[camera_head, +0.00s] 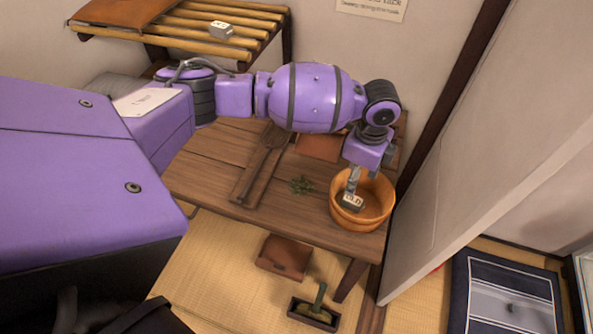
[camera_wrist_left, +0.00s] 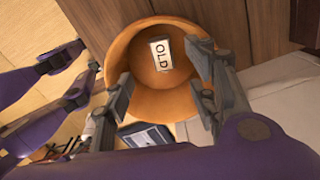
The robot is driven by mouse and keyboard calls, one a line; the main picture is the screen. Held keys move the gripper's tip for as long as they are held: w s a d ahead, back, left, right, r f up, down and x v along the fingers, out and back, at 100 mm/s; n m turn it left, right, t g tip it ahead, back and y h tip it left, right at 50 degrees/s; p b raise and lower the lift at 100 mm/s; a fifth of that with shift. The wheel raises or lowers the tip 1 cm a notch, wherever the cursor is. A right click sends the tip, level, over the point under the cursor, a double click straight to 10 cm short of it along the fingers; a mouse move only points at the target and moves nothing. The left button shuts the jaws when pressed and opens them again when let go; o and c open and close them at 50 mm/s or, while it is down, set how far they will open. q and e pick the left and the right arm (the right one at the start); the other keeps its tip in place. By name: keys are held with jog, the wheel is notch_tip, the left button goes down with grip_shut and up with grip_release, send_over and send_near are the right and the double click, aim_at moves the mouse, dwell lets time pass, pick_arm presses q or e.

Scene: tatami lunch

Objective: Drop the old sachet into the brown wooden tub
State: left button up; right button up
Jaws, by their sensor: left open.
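The brown wooden tub (camera_head: 373,220) stands at the right end of the low wooden table. It fills the middle of the left wrist view (camera_wrist_left: 122,57). The old sachet (camera_head: 352,201), a small white block marked OLD, is inside the tub's outline; it also shows in the left wrist view (camera_wrist_left: 161,53). I cannot tell whether it rests on the bottom. My left gripper (camera_head: 353,186) points down over the tub. In the left wrist view its fingers (camera_wrist_left: 162,72) are wide apart, with the sachet seen between them and not gripped.
A similar white block (camera_head: 220,29) lies on the slatted shelf (camera_head: 225,38). A pale panel (camera_head: 470,160) stands close to the tub's right.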

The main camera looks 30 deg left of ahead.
pick_arm(q)
notch_tip(320, 180, up, 11)
dwell(0.3)
dwell(0.4)
